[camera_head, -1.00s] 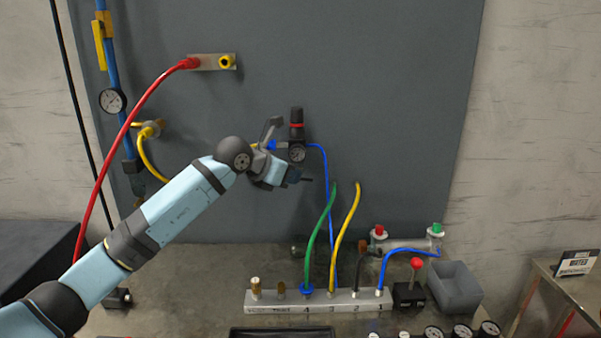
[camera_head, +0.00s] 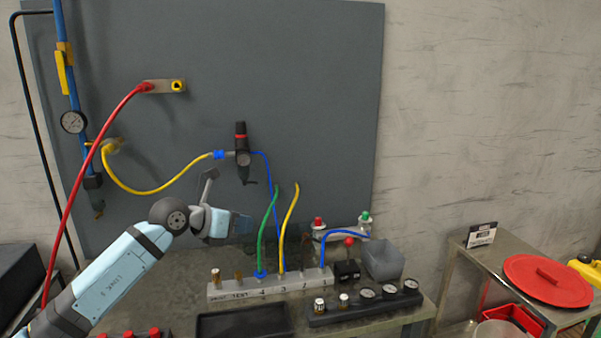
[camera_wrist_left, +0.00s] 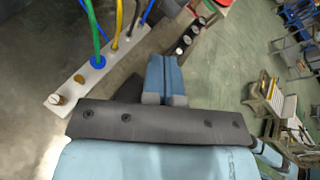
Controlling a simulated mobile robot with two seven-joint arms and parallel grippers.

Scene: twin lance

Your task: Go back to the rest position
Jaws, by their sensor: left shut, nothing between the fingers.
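My left gripper (camera_head: 243,224) is in front of the grey panel, below the regulator with the red band (camera_head: 241,150) and left of the green hose (camera_head: 267,230). It is shut and empty. My left arm comes in from the lower left of the head view. My right gripper is not in any view.
The numbered manifold block (camera_head: 235,289) stands on the bench with green, yellow and blue hoses rising from it. A gauge strip (camera_head: 365,305), a grey bin (camera_head: 383,260) and a black tray (camera_head: 248,325) are near. A side table at right holds a red lid (camera_head: 547,280).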

